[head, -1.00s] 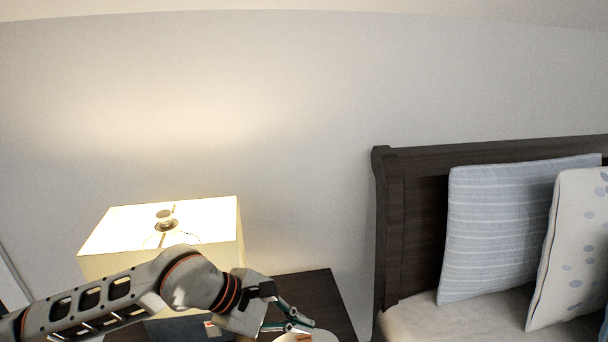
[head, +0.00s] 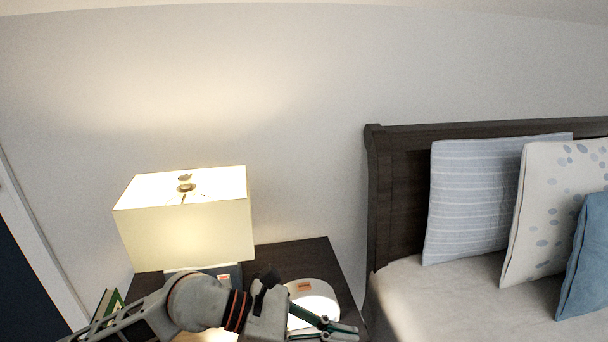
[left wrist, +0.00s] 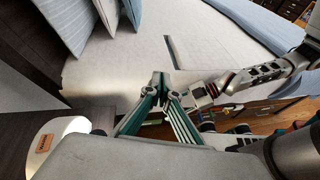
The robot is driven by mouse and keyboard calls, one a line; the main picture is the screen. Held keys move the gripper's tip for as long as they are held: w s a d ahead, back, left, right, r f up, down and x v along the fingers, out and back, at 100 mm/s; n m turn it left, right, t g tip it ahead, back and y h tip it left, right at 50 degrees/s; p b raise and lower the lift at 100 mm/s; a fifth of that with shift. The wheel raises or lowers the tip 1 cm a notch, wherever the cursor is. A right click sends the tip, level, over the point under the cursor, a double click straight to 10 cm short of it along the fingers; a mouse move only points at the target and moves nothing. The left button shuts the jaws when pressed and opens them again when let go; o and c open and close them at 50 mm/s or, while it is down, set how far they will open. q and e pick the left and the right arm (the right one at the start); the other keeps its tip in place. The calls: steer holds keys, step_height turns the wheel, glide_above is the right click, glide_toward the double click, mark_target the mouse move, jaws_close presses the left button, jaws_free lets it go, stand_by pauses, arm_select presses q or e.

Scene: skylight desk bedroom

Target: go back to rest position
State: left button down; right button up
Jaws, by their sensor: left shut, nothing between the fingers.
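My left gripper (head: 338,330) is at the bottom of the head view, over the front of the dark nightstand (head: 300,258). Its thin green-and-grey fingers overlap the front of a white rounded object in that view; I cannot tell if they touch it. In the left wrist view the left fingertips (left wrist: 160,80) meet with nothing between them. Another arm of mine, the right one, comes in from the right of that view. Its gripper (left wrist: 202,95) is small and partly behind my left fingers, so its jaws are unclear.
A lit lamp (head: 185,220) stands on the nightstand. The white rounded object (head: 316,292) with an orange label is close to my left gripper. Books (head: 108,305) are at lower left. The bed (head: 430,300) with pillows (head: 480,195) is to the right.

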arm_select(q)
step_height(320, 180, up, 6)
steer(key=w+n+t+h, duration=0.1)
steer(key=n+t+h, duration=0.45)
steer(key=n, duration=0.85)
steer(key=w+a+f+n+t+y, duration=0.35)
steer(key=a+f+n+t, duration=0.2)
steer(key=n, duration=0.45)
steer(key=w+a+f+n+t+y, duration=0.4)
steer(key=a+n, duration=0.3)
steer(key=n, duration=0.4)
steer(key=s+a+f+n+g+y, duration=0.1)
steer(key=s+a+f+n+y, duration=0.2)
steer(key=f, duration=0.6)
steer(key=s+a+f+n+g+y, duration=0.2)
steer(key=s+a+f+n, duration=0.4)
steer(key=f, duration=0.3)
steer(key=s+a+f+n+g+y, duration=0.1)
steer(key=s+a+f+n+y, duration=0.3)
steer(key=f, duration=0.5)
steer(key=s+a+n, duration=0.1)
steer(key=s+n, duration=0.1)
steer(key=n, duration=0.1)
steer(key=shift+s+f, duration=0.25)
steer(key=shift+s, duration=0.05)
